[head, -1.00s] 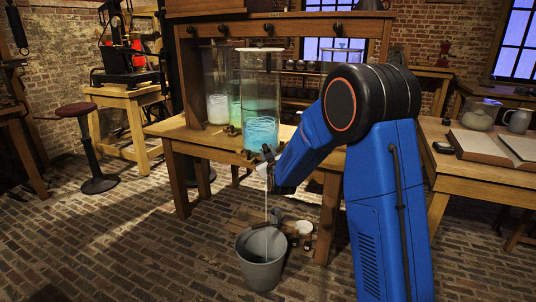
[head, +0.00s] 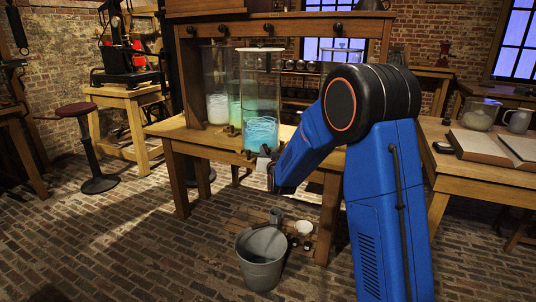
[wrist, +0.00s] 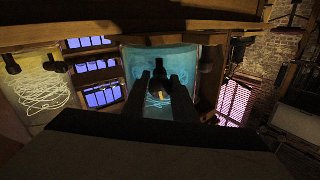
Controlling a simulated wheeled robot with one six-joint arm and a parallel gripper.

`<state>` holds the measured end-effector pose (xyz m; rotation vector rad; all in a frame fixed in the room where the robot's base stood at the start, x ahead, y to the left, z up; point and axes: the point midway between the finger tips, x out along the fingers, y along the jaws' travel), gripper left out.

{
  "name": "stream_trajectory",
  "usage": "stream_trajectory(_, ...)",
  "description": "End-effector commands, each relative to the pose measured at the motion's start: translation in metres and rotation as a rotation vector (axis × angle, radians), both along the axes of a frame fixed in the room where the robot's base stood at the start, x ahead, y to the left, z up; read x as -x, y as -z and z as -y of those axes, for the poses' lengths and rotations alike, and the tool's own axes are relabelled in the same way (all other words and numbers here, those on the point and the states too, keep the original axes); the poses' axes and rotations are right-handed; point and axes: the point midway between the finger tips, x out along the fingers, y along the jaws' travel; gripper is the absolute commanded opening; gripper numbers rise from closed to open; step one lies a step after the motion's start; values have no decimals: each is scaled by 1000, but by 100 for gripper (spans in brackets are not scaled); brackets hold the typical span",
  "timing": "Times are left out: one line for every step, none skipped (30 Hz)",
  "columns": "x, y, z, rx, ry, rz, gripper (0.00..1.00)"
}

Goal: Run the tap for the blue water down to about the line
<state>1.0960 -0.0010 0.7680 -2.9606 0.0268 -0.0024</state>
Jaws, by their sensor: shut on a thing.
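The tall glass jar with blue water (head: 262,100) stands at the bench's front edge, with a pale coiled thing low in it. It also shows in the wrist view (wrist: 130,65). My gripper (head: 267,160) is at the jar's foot, on the tap, whose body is mostly hidden by my arm. In the wrist view, my two dark fingers (wrist: 161,85) are shut on the tap handle (wrist: 160,95). No stream shows under the tap. The grey bucket (head: 260,278) stands on the floor below. I cannot make out a line on the jar.
Another jar with a white coil (head: 217,90) stands to the left on the wooden bench (head: 200,137). Small items sit on the floor behind the bucket, among them a white cup (head: 304,227). A side table with an open book (head: 482,146) is at the right.

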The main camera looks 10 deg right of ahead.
Motion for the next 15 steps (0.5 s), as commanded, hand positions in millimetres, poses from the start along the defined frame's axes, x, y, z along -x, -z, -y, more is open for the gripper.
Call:
stream_trajectory(0, 0, 0, 1, 0, 0, 3)
stream_trajectory(0, 0, 0, 1, 0, 0, 3)
stream_trajectory(0, 0, 0, 1, 0, 0, 3)
stream_trajectory(0, 0, 0, 2, 0, 0, 3)
stream_trajectory(0, 0, 0, 0, 0, 0, 3)
stream_trajectory(0, 0, 0, -10, 0, 0, 3)
stream_trajectory(0, 0, 0, -22, 0, 0, 3)
stream_trajectory(0, 0, 0, -42, 0, 1, 3)
stream_trajectory(0, 0, 0, -72, 0, 1, 3)
stream_trajectory(0, 0, 0, -97, 0, 2, 3)
stream_trajectory(0, 0, 0, -122, 0, 2, 3)
stream_trajectory(0, 0, 0, -153, 0, 3, 3)
stream_trajectory(0, 0, 0, -173, 1, 3, 3)
stream_trajectory(0, 0, 0, -190, 1, 3, 3)
stream_trajectory(0, 0, 0, -207, 1, 4, 3)
